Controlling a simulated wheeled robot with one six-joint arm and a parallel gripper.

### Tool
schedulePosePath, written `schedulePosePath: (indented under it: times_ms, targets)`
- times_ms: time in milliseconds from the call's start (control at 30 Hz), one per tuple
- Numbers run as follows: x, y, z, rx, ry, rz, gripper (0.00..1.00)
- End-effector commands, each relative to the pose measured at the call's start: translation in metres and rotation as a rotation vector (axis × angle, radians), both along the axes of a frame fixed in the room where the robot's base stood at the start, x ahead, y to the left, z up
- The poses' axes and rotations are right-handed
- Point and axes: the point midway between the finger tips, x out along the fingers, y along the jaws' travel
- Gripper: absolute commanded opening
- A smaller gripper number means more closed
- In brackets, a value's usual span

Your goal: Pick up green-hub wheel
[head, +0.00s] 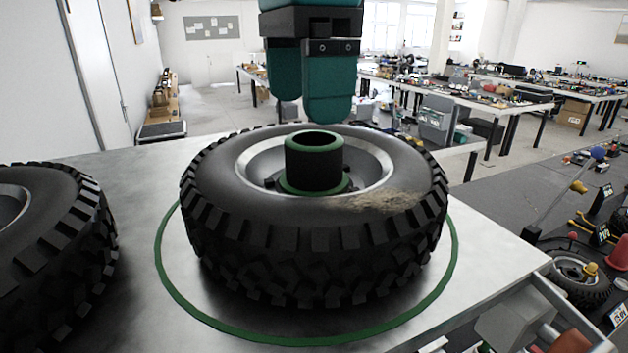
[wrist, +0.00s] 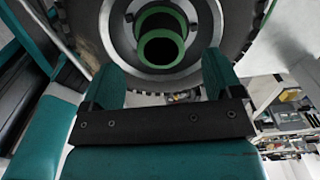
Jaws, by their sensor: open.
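The green-hub wheel (head: 318,240) lies flat on a metal tabletop inside a painted green ring (head: 300,340). Its black hub post (head: 314,165) has green bands at top and base and stands up in the silver rim. A tan scuff marks the tyre's front right. My gripper (head: 303,108) is open and empty, with its teal fingers pointing down above the hub, apart from it. In the wrist view the green-edged hub (wrist: 160,47) shows beyond and between the fingers (wrist: 167,68).
Another tyre (head: 45,250) lies close by on the left of the same table. The table's right edge drops to a lower area with a small wheel (head: 578,275), cones and tools. Cluttered workbenches stand far behind.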

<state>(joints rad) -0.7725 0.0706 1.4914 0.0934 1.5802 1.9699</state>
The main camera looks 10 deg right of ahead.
Motion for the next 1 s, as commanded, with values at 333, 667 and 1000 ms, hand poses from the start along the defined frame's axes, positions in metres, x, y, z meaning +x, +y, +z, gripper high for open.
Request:
schedulePosePath:
  times_ms: [333,667,1000]
  targets:
    - [0.002,-0.005,-0.029,0.000,-0.001,0.000,0.85]
    - [0.002,-0.008,-0.057,0.000,-0.002,0.000,0.85]
    - [0.002,-0.008,-0.055,-0.001,-0.001,0.000,0.44]
